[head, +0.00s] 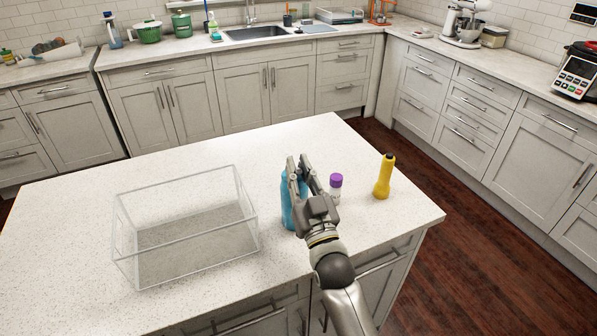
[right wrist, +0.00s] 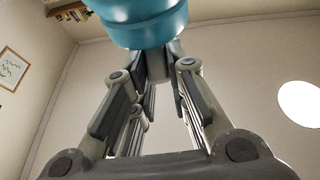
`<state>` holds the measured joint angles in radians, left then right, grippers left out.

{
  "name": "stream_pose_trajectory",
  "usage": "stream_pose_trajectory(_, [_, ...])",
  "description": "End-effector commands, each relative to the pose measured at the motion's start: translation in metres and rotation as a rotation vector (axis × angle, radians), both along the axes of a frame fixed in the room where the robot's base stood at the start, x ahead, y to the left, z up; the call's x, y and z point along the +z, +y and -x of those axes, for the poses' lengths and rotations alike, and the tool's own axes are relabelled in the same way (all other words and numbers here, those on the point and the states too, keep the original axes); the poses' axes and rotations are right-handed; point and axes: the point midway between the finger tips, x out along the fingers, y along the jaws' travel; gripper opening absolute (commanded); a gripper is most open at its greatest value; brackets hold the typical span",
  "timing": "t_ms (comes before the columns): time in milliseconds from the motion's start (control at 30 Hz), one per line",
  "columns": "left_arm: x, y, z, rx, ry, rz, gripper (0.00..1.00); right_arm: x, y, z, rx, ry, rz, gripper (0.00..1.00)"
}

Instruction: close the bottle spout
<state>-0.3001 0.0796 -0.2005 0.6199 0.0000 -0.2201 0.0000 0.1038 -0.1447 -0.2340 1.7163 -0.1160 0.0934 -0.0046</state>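A teal-blue bottle (head: 287,207) stands upright on the white island counter. My right gripper (head: 298,161) reaches over the counter beside the bottle's upper right and covers part of it, including its top and spout. In the right wrist view the teal bottle (right wrist: 145,22) fills the top of the picture, in front of the far ends of the right gripper's fingers (right wrist: 162,65). The fingers run close together there. I cannot tell whether they touch the bottle or how far apart the tips are. My left gripper is not in view.
A clear open box (head: 185,222) sits left of the teal bottle. The counter (head: 60,220) is free at the far left and back.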

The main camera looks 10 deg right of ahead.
Motion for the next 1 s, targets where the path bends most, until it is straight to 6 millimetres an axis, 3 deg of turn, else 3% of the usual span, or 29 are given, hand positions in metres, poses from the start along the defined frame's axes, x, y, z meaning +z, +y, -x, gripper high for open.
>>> stream_pose_trajectory(33, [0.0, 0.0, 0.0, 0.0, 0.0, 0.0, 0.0, 0.0, 0.0, 0.0, 0.0, 0.0, 0.0, 0.2])
stream_pose_trajectory(167, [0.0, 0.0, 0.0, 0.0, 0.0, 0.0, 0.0, 0.0, 0.0, 0.0, 0.0, 0.0, 0.0, 0.37])
stream_pose_trajectory(567, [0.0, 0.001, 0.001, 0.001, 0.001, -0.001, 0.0, -0.002, -0.001, 0.004, 0.0, 0.001, 0.0, 0.38])
stream_pose_trajectory(767, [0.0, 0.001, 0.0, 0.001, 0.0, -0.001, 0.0, -0.013, -0.006, 0.029, 0.0, 0.004, 0.001, 0.38])
stream_pose_trajectory(1000, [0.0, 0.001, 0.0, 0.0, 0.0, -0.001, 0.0, -0.03, -0.016, 0.071, 0.0, 0.004, 0.001, 0.38])
